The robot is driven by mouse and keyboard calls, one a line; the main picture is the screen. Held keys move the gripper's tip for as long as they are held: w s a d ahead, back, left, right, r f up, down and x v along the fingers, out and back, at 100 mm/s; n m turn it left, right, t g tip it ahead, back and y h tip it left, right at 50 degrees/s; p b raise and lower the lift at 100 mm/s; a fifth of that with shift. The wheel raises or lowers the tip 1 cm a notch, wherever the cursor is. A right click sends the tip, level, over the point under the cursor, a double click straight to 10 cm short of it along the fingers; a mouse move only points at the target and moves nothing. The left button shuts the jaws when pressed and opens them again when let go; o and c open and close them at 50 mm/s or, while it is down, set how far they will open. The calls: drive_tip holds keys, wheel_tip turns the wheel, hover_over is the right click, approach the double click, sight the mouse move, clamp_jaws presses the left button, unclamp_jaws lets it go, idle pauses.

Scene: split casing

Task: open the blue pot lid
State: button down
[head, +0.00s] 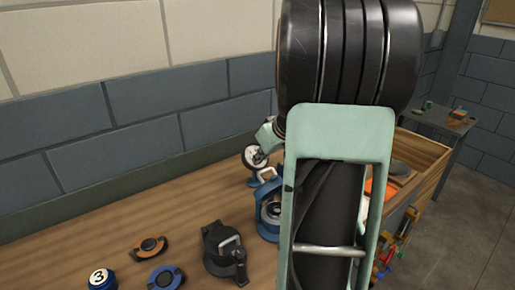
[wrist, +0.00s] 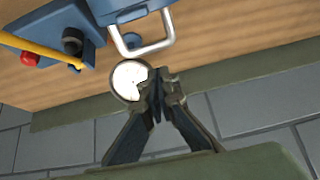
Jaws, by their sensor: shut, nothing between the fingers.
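The blue pot (head: 262,222) stands on the wooden bench, partly hidden by my arm. A round opening with a pale ring shows in its front. Its lid seems to stand raised at the back, with a light metal handle (head: 266,172) near the top; my arm hides part of it. In the wrist view the handle (wrist: 168,30) sticks out from the blue lid (wrist: 115,10) towards my gripper. My gripper (wrist: 158,84) is shut and empty, a little apart from the handle on the wall side. In the head view it is mostly hidden behind my arm.
A white-faced gauge (wrist: 128,76) is close beside my fingertips. A blue block with a yellow bar (wrist: 35,44) is nearby. The wall (head: 110,140) runs close behind.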

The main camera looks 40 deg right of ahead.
sight(265, 170)
drive_tip(key=shift+s+f, duration=0.25)
drive_tip(key=shift+s, duration=0.9)
drive_tip(key=shift+s+f+b, duration=0.25)
drive_tip(key=shift+s+b, duration=0.05)
drive_tip(key=shift+b, duration=0.85)
drive_tip(key=s+b, duration=0.1)
drive_tip(key=b, duration=0.1)
drive_tip(key=shift+s+r+b, duration=0.1)
drive_tip(key=shift+s+b, duration=0.2)
drive_tip(key=shift+b, duration=0.05)
drive_tip(key=shift+r, duration=0.1)
drive_tip(key=shift+s+r, duration=0.1)
drive_tip(key=shift+r, duration=0.05)
drive_tip(key=v, duration=0.7)
